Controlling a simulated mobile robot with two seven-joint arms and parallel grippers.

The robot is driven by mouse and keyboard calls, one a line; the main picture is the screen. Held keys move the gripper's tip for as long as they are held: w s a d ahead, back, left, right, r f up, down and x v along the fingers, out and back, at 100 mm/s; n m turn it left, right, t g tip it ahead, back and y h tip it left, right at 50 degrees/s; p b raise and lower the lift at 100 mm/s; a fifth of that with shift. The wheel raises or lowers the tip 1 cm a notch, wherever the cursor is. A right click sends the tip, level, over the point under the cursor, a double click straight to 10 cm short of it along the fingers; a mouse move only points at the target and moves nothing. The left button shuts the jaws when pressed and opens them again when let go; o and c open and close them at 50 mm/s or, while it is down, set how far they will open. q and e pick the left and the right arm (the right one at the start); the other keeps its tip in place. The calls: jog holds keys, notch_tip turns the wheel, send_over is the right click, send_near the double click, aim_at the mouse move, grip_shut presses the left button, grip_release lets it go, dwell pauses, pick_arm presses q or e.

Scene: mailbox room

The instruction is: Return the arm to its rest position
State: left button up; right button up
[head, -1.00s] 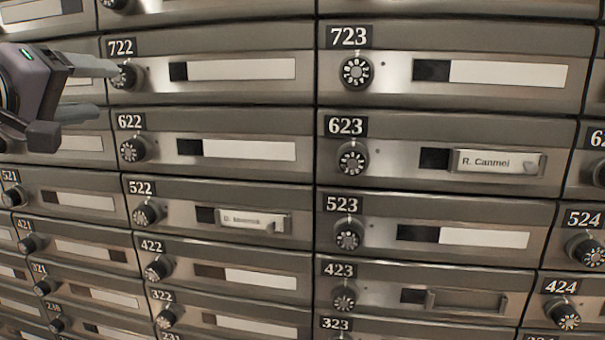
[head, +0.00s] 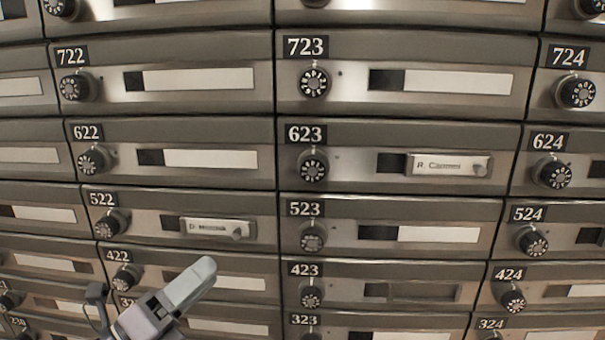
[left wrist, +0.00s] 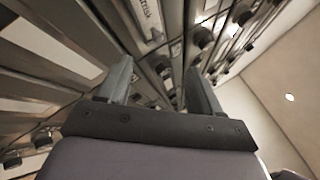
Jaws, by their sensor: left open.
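My left gripper (head: 150,285) is at the lower left of the head view, in front of the mailboxes around 422 and 322. In the left wrist view its two grey fingers (left wrist: 160,85) stand apart with nothing between them. The wall of mailboxes (head: 390,185) fills the head view, with dark dials and numbered plates. My right gripper is not in view.
Mailbox 623 has a raised name holder (head: 447,166) reading "R. Canmei". Mailbox 522 has a similar holder (head: 217,228) with a name. Mailbox 423 has an empty-looking frame (head: 425,292). A plain wall (left wrist: 270,120) shows at the right of the wrist view.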

pick_arm(q)
jog(key=s+a+f+n+y+p, duration=0.1)
jog(key=s+a+f+n+y, duration=0.1)
jog(key=f+n+y, duration=0.55)
jog(key=s+a+f+n+y, duration=0.2)
jog(key=a+f+n, duration=0.1)
jog(key=f+n, duration=0.8)
jog(key=s+f+n+g+y+p, duration=0.1)
jog(key=s+f+n+g+y, duration=0.2)
jog(key=s+f+n, duration=1)
jog(key=s+f+g, duration=0.1)
jog(key=g, duration=0.1)
jog(key=shift+s+g, duration=0.3)
jog(key=shift+s, duration=0.1)
jog(key=shift+a, duration=0.1)
